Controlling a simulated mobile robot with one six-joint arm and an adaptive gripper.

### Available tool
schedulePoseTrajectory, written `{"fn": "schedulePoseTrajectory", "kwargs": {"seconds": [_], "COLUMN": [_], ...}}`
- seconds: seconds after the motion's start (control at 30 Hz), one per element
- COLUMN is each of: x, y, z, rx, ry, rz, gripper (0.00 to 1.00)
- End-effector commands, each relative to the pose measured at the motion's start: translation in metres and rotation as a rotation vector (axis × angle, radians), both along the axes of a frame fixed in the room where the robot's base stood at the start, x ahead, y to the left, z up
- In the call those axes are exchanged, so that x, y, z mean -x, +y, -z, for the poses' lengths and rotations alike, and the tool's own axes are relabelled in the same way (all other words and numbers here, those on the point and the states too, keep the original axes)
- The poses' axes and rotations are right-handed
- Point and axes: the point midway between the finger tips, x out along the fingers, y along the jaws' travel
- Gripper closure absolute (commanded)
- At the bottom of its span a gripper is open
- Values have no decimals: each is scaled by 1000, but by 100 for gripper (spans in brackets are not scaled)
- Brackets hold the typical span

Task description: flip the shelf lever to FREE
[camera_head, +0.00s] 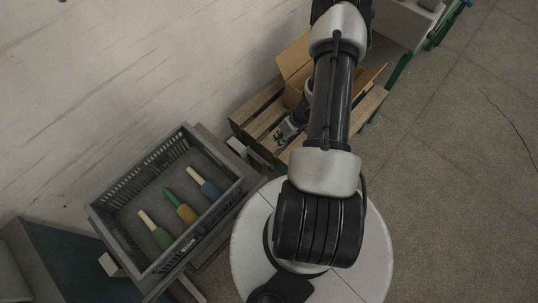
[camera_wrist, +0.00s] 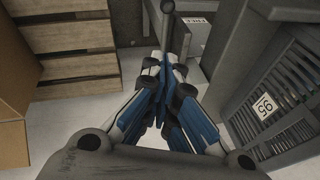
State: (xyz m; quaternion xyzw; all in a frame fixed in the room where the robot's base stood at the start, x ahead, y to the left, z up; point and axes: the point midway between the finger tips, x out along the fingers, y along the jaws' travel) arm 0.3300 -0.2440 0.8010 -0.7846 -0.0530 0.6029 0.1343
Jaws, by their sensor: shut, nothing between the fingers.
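In the wrist view, a dark grey lever (camera_wrist: 164,38) with a round knob stands up at the top middle, just beyond my fingers. Beside it on the right is a grey block carrying a white label (camera_wrist: 197,20) that seems to read FREE. My gripper (camera_wrist: 164,75), with blue finger pads, is shut and empty. Its tips overlap the foot of the lever in the picture; I cannot tell whether they touch it. In the head view my gripper (camera_head: 285,131) is partly behind my arm, near the wooden pallet, and I cannot make out the lever.
A grey crate (camera_head: 113,222) with green, yellow and blue cream-tipped pieces stands at left; its slatted side with a 95 tag (camera_wrist: 264,106) is right in the wrist view. A wooden pallet (camera_head: 253,112) bears an open cardboard box (camera_head: 294,60). The floor at right is clear.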

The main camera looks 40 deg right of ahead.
Motion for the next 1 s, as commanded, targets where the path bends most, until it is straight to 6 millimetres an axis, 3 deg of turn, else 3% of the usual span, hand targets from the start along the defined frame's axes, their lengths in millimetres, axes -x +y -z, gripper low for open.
{"fn": "schedulePoseTrajectory", "kwargs": {"seconds": [0.33, 0.8, 1.0], "x": [-3, -28, -12], "y": [3, 26, 33], "z": [12, 101, 121], "rx": [1, 2, 1], "ry": [1, 2, 1], "rz": [0, -1, 1], "gripper": [100, 100, 100]}}
